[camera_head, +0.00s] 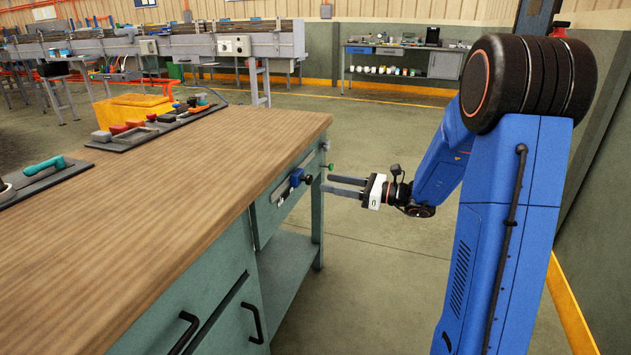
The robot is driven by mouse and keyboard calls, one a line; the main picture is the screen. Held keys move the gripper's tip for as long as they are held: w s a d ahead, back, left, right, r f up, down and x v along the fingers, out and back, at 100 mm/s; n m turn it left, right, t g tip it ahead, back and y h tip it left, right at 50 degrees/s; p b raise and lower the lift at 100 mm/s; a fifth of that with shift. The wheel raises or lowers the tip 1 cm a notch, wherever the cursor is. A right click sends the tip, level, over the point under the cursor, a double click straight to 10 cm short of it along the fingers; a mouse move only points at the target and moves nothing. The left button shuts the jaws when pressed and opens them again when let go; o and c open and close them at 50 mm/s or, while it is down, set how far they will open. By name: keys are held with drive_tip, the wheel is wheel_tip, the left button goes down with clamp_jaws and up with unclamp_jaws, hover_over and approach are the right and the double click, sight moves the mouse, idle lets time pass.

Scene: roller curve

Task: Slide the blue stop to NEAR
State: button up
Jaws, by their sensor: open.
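The blue stop (296,177) sits on a short rail (283,190) fixed to the side of the wooden-topped workbench, just below the top's edge. A dark round knob sticks out from it. Any NEAR marking is too small to read. My gripper (325,184) is open and empty, its two grey fingers pointing left toward the bench side. In the picture the fingertips are just right of the stop's knob; I cannot tell the exact gap in depth. A small green-handled part (328,167) shows near the bench corner, just above the fingers.
The workbench top (170,230) is bare in front. Dark tool trays (160,127) and a yellow bin (133,108) stand along its far left. Black drawer handles (252,322) jut from the bench side. Open floor (400,260) lies right of the bench.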

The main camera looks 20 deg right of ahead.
sight(311, 179)
drive_tip(key=shift+x, duration=3.05)
